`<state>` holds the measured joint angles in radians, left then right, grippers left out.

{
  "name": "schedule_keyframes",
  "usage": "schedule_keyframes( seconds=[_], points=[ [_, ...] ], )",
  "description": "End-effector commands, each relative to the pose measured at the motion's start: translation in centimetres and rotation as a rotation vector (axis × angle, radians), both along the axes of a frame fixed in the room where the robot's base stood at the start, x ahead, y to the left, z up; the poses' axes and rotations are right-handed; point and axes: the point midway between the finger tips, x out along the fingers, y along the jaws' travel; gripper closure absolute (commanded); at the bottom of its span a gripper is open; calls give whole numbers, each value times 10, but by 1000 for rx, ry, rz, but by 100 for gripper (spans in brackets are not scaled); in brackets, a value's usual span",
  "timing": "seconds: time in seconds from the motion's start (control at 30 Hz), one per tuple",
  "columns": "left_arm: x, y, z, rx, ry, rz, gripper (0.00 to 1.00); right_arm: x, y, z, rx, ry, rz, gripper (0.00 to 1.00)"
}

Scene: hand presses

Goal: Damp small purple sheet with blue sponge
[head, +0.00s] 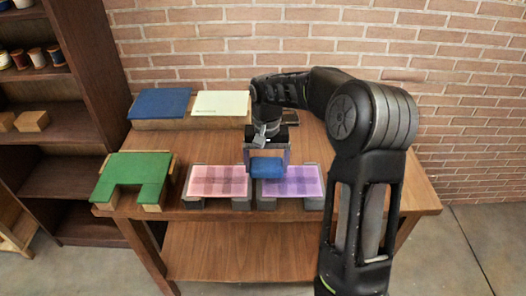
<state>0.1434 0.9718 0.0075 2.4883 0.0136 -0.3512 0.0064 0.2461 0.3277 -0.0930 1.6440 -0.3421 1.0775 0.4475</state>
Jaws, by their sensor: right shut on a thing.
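The small purple sheet (292,188) lies flat on grey supports at the front of the table, right of the middle. It has a darker checked pattern. My right gripper (267,160) points down and is shut on the blue sponge (267,168), with a finger on each side of it. The sponge shows at the rear left part of the purple sheet, close to the gap beside the pink sheet. I cannot tell whether it touches the purple sheet. The gripper and sponge hide that rear left corner. My left gripper is not in view.
A pink checked sheet (218,181) lies on grey supports just left of the purple one. A green piece (133,177) on wooden blocks is farther left. A blue board (160,102) and a cream board (221,103) lie at the back. The wooden table's (345,165) right side looks clear.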

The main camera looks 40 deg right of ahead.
Motion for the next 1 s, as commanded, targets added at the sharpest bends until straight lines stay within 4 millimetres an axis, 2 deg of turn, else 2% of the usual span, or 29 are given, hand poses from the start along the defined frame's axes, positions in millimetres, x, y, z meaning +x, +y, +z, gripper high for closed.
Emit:
schedule_keyframes(
  seconds=[0.03,0.3,0.53,1.0],
  points=[
    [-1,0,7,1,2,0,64,0,0,8,0,0,0,53],
    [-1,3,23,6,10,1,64,-1,-2,33,0,-1,3,53],
    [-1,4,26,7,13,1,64,-3,-3,49,0,-1,3,53],
    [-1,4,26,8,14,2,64,-4,-2,53,0,0,7,53]
  ],
)
